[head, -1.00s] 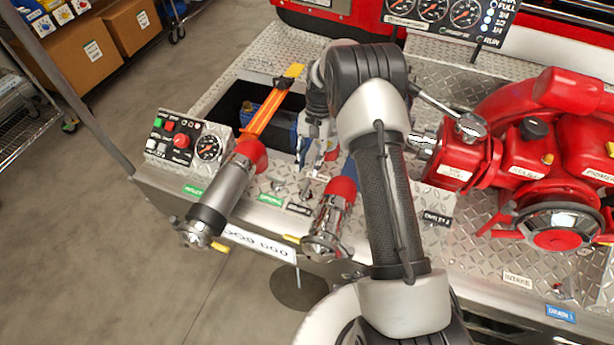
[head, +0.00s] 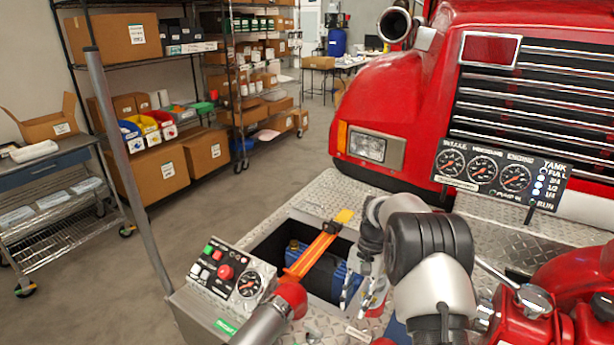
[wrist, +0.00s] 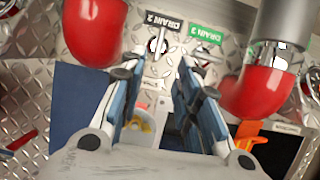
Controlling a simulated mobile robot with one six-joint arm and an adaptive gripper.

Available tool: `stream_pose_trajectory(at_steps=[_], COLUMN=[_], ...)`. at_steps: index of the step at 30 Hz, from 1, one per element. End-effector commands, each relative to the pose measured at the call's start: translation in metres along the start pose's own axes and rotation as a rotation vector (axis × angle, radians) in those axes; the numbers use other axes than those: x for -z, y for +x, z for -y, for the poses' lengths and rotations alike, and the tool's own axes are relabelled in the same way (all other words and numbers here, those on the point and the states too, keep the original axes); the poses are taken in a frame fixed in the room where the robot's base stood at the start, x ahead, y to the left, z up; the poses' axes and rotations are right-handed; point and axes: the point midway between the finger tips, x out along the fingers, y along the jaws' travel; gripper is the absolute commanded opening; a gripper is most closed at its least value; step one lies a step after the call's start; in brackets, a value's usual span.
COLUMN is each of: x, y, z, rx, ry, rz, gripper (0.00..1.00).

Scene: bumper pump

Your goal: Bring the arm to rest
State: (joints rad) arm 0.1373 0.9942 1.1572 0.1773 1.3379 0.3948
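My arm reaches over the diamond-plate deck of the red truck in the head view, bent at a grey and black joint. My gripper (head: 362,299) points down beside the dark recess with the orange strap (head: 312,255). In the wrist view my gripper (wrist: 160,62) has its two blue-grey fingers apart, with nothing held between them. A red-ended nozzle (wrist: 262,92) shows at right and another red end (wrist: 95,30) at upper left.
A control box (head: 228,275) with buttons and a gauge stands left of the recess. A gauge panel (head: 500,178) stands at the back right. Red pump parts (head: 575,290) lie close to my arm's right. The floor (head: 235,205) left of the deck is open.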

Motion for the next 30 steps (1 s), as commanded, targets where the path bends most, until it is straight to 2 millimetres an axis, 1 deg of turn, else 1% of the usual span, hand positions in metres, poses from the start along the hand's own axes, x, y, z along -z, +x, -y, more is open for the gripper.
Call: stream_pose_trajectory(at_steps=[1, 2, 5, 6, 8, 9, 11, 12, 14, 15, 17, 18, 22, 24, 26, 27, 30], x=[-0.006, -0.011, -0.035, -0.047, -0.068, -0.081, -0.102, -0.116, -0.138, -0.152, -0.174, -0.188, -0.233, -0.256, -0.274, -0.285, -0.31], y=[-0.014, -0.022, -0.057, -0.071, -0.092, -0.104, -0.121, -0.131, -0.143, -0.151, -0.159, -0.164, -0.171, -0.17, -0.167, -0.164, -0.152], z=[0.001, 0.001, -0.002, -0.004, -0.008, -0.012, -0.018, -0.023, -0.03, -0.035, -0.044, -0.051, -0.073, -0.086, -0.097, -0.104, -0.123], rx=[0.004, 0.006, 0.012, 0.014, 0.017, 0.019, 0.021, 0.022, 0.024, 0.025, 0.026, 0.025, 0.026, 0.023, 0.023, 0.022, 0.016], ry=[-0.012, -0.021, -0.066, -0.087, -0.12, -0.142, -0.174, -0.196, -0.229, -0.251, -0.283, -0.305, -0.375, -0.413, -0.444, -0.465, -0.516], rz=[-0.019, -0.031, -0.086, -0.112, -0.15, -0.177, -0.216, -0.243, -0.282, -0.308, -0.348, -0.374, -0.459, -0.506, -0.546, -0.572, -0.637], gripper=[0.3, 0.3, 0.3, 0.3, 0.3, 0.3, 0.3, 0.3, 0.3, 0.3, 0.3, 0.3, 0.3, 0.3, 0.3, 0.3, 0.3])
